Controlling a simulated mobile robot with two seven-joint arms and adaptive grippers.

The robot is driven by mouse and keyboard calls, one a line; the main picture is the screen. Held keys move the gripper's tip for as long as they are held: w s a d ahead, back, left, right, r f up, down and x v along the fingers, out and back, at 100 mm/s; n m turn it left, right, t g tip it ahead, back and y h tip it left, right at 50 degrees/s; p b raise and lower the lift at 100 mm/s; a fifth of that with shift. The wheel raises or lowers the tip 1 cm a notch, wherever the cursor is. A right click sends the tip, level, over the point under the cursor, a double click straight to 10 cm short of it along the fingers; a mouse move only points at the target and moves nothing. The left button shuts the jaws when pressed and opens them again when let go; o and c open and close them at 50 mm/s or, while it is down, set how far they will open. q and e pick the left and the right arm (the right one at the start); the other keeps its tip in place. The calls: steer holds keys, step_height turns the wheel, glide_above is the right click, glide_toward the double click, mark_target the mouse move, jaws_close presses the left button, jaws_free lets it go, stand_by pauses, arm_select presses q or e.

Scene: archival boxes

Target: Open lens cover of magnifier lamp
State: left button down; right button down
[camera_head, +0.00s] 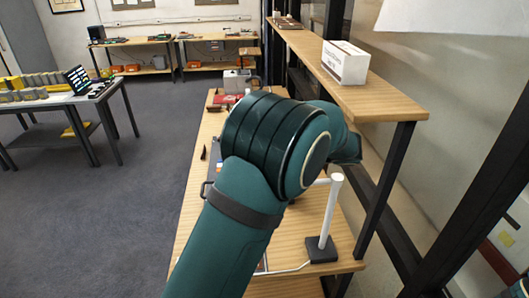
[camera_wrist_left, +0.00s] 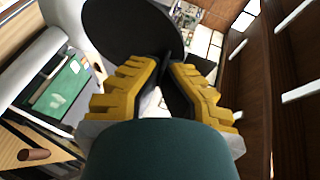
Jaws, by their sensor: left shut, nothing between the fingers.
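The magnifier lamp shows in the head view as a white post (camera_head: 330,212) on a black base (camera_head: 320,249), standing on the wooden table. A short piece of its white arm shows behind my teal arm, which hides the lamp's head. In the left wrist view a black round disc (camera_wrist_left: 125,25), which looks like the lens cover, lies just beyond my left gripper (camera_wrist_left: 167,62). The gripper's dark fingertips are shut and empty at the disc's lower edge. I cannot tell whether they touch it. My right gripper is in neither view.
A wooden shelf (camera_head: 305,58) with a white box (camera_head: 345,63) runs along the right, above the table (camera_head: 190,240). A green panel (camera_wrist_left: 62,88) and a pale curved part (camera_wrist_left: 45,52) are left of the gripper in the wrist view. Open carpet lies left of the table.

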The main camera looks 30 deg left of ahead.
arm_select(q)
steer(key=shift+d+f, duration=0.1)
steer(key=shift+f, duration=0.15)
steer(key=c, duration=1.2)
jaws_free()
steer(key=shift+w, duration=0.1)
steer(key=shift+r, duration=0.1)
steer(key=shift+d, duration=0.1)
steer(key=v, duration=1.1)
steer(key=shift+w+d, duration=0.1)
steer(key=shift+d, duration=0.25)
